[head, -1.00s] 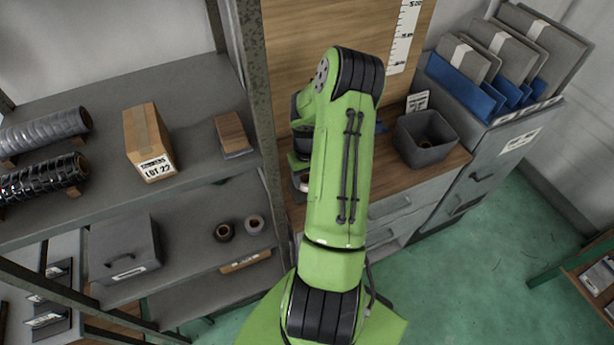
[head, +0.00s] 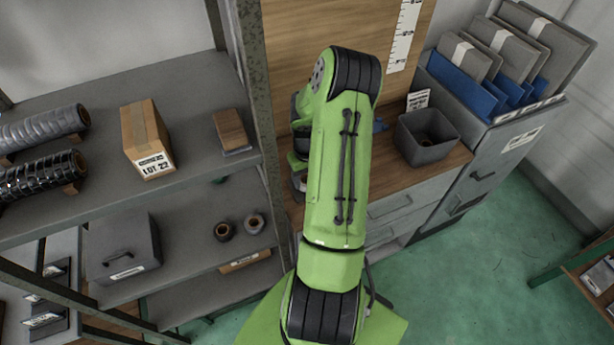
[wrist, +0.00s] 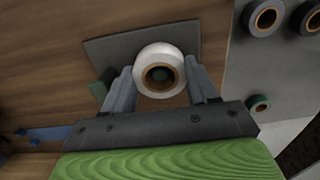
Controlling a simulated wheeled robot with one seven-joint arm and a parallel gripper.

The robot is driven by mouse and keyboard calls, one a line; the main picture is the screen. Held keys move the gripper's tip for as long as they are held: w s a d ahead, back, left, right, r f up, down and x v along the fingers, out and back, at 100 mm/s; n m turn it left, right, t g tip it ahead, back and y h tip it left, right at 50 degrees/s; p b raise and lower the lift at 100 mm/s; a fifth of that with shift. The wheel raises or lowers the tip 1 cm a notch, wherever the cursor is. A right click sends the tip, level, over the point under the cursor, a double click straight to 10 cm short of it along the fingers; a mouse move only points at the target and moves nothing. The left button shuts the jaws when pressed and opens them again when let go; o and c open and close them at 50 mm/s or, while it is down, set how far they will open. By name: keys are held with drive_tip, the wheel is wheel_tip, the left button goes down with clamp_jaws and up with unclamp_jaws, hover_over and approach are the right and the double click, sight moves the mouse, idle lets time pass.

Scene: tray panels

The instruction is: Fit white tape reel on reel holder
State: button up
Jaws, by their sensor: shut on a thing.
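The white tape reel (wrist: 158,53) has a brown core and sits between the two fingers of my gripper (wrist: 161,75) in the wrist view. The gripper is shut on its sides. A dark green round thing shows in the core's hole. It may be the reel holder's peg; I cannot tell whether the reel is around it or above it. A grey plate (wrist: 104,49) lies behind the reel on the wooden top. A green block (wrist: 101,88) shows beside the left finger. In the head view my arm hides most of the gripper and the reel.
Two dark reels, one (head: 224,231) beside another (head: 254,223), lie on the lower shelf at left. A green reel (wrist: 260,103) shows in the wrist view. A grey bin (head: 426,151) stands right of my arm. A shelf post (head: 259,100) rises close on the left.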

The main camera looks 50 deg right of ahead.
drive_tip(key=shift+f, duration=0.25)
drive_tip(key=o, duration=0.8)
drive_tip(key=shift+o, duration=0.2)
wheel_tip(320, 180, up, 11)
drive_tip(key=p, duration=0.7)
